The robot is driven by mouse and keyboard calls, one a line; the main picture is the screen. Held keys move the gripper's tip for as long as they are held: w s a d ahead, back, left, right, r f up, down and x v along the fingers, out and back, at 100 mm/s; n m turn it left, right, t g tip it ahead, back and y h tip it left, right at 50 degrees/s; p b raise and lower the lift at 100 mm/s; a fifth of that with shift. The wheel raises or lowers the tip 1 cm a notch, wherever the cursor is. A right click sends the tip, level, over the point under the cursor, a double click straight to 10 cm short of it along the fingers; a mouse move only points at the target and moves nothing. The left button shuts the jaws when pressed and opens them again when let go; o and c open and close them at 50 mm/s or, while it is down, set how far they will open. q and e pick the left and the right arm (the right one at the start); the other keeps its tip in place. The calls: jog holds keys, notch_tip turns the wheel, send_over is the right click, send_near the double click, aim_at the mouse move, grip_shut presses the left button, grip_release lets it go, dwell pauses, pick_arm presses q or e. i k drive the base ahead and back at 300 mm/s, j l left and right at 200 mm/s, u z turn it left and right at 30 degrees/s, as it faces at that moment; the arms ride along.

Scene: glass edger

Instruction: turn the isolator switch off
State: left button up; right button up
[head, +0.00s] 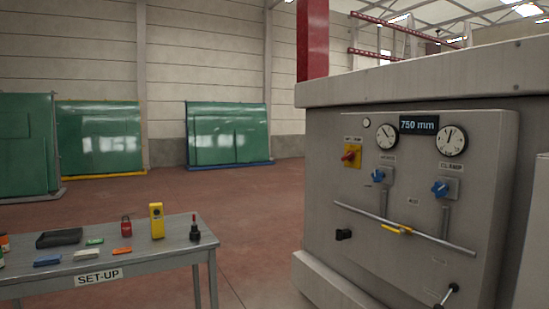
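The isolator switch is most likely the red rotary knob on a yellow plate (351,155) at the upper left of the grey machine's front panel. Its red handle looks tilted, but the label above it is too small to read with certainty. I cannot tell from its angle whether it is on or off. Neither of my grippers shows in the head view, and nothing covers the switch.
A SET-UP table (150,262) with small tools stands at the left. Open floor lies between table and machine.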

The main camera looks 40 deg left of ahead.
aim_at(350, 156)
jog(key=u, duration=0.85)
